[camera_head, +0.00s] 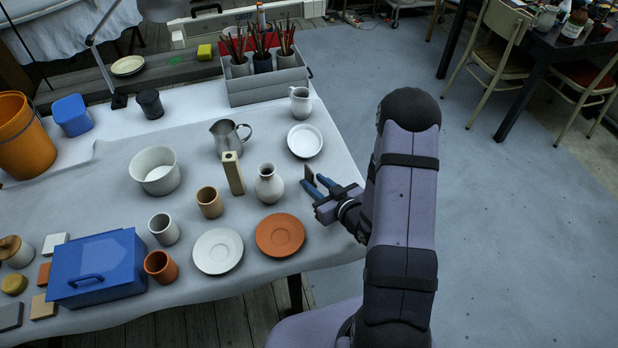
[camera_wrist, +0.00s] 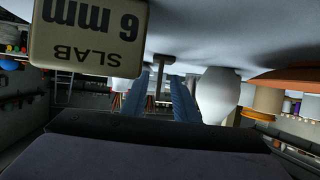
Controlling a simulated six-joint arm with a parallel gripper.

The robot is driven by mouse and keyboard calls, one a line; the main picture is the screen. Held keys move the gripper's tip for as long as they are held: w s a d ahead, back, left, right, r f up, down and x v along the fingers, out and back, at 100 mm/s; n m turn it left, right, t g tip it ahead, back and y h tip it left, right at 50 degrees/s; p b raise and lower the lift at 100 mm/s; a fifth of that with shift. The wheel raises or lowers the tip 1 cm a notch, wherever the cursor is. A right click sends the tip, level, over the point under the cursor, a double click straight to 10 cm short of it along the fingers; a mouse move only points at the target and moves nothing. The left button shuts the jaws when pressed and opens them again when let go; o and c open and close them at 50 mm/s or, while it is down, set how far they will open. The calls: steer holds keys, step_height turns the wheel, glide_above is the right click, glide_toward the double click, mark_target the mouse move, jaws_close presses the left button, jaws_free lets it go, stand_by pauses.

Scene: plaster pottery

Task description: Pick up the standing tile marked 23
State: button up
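My gripper (camera_head: 317,184) is at the right side of the table, its blue fingers pointing left and apart. In the wrist view the two fingers (camera_wrist: 170,98) are also apart, with a gap between them. A thin brown upright piece (camera_head: 309,173) stands close to the fingertips; no marking on it is readable in the head view. In the wrist view, which is upside down, a pale block (camera_wrist: 88,35) reads "SLAB 6 mm", close on the left. A narrow grey upright thing (camera_wrist: 159,80) shows between the fingers; I cannot tell whether they touch it. No "23" is readable.
A white vase (camera_head: 269,187) stands left of my gripper, also in the wrist view (camera_wrist: 216,95). A terracotta saucer (camera_head: 280,235) lies in front, a white dish (camera_head: 305,141) behind. A wooden block with a hole (camera_head: 233,174) stands further left. The table's right edge is near.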

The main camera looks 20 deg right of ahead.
mark_target(313, 180)
steer(key=shift+p+x, duration=0.55)
steer(key=shift+x, duration=1.6)
jaws_close()
steer(key=shift+r, duration=0.15)
steer(key=shift+r+b, duration=0.35)
steer(key=shift+r, duration=4.6)
